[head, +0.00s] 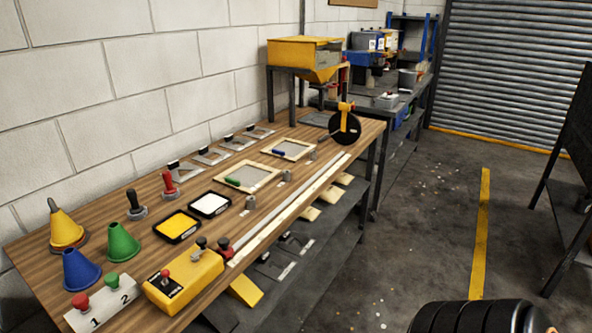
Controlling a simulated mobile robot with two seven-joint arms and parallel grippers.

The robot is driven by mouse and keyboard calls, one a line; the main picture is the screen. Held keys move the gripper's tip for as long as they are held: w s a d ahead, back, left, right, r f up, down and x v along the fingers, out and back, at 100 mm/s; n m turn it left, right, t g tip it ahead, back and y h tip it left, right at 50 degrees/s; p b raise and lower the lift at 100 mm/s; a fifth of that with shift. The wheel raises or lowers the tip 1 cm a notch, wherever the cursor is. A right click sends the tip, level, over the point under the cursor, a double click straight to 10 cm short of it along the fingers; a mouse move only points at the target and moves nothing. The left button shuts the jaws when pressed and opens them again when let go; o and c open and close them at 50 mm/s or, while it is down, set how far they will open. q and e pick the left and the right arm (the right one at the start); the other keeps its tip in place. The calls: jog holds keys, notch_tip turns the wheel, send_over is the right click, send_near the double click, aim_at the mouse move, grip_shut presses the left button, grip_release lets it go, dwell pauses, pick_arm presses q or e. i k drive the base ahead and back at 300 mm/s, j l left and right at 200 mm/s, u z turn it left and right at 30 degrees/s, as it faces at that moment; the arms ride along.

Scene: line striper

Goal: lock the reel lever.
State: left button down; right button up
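A black reel (346,128) stands upright at the far right end of the wooden workbench (160,240). A yellow piece, which looks like the reel lever (345,107), sits at its top and runs down its face. The reel is small here, so I cannot tell whether the lever is locked. Neither of my grippers shows in this view, and nothing of mine touches the reel.
A yellow hopper (304,52) stands behind the reel. A long pale rail (290,213) runs along the bench's front edge to a yellow control box (183,280). Colored cones and stamps crowd the near end. The floor (410,240) in front is open; a black ribbed object (470,317) shows lower right.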

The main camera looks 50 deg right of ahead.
aim_at(165, 273)
jog(key=z, duration=1.3)
jog(key=i+j+z, duration=0.25)
jog(key=i+z, duration=0.25)
